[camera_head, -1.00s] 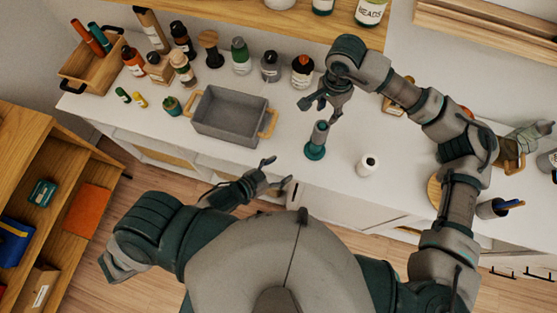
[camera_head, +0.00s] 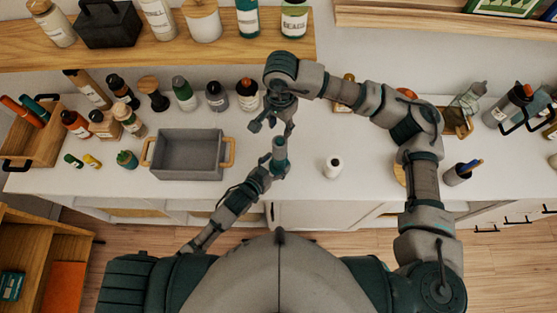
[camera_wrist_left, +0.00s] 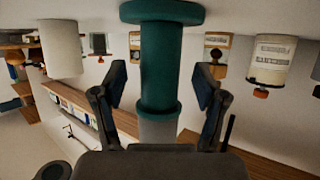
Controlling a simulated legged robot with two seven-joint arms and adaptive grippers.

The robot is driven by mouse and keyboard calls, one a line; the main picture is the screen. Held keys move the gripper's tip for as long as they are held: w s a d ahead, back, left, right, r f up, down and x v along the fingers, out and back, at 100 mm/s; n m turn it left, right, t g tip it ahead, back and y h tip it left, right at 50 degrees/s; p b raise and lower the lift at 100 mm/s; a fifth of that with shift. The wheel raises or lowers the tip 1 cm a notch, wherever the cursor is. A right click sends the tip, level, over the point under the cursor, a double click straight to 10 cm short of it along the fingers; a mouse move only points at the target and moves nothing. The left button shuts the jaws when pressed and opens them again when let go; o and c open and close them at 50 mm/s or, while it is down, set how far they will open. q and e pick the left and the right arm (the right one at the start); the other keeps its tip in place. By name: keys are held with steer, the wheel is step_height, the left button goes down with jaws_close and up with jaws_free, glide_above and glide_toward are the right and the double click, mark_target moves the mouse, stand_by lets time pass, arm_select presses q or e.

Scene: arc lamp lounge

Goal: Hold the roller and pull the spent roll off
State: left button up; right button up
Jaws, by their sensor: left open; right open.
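The roller (camera_head: 280,160) stands upright on the white counter, with a teal body and a grey top part. In the left wrist view, which is upside down, its teal shaft (camera_wrist_left: 161,65) rises from a wide round base, with a grey section (camera_wrist_left: 158,131) past a teal collar. I cannot tell which part is the spent roll. My left gripper (camera_head: 271,173) is open at the roller; its fingers stand on either side of the shaft with visible gaps (camera_wrist_left: 158,88). My right gripper (camera_head: 274,127) is open and points down just above the roller's top.
A grey bin (camera_head: 188,155) with wooden handles stands left of the roller. A small white bottle (camera_head: 332,167) stands to its right. Several bottles line the counter's back, beneath a wooden shelf (camera_head: 150,47). A pen cup (camera_head: 457,174) is farther right. Counter around the white bottle is clear.

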arm_select(q)
steer(key=shift+x, duration=0.8)
arm_select(e)
steer(key=shift+a, duration=0.1)
arm_select(q)
jaws_close()
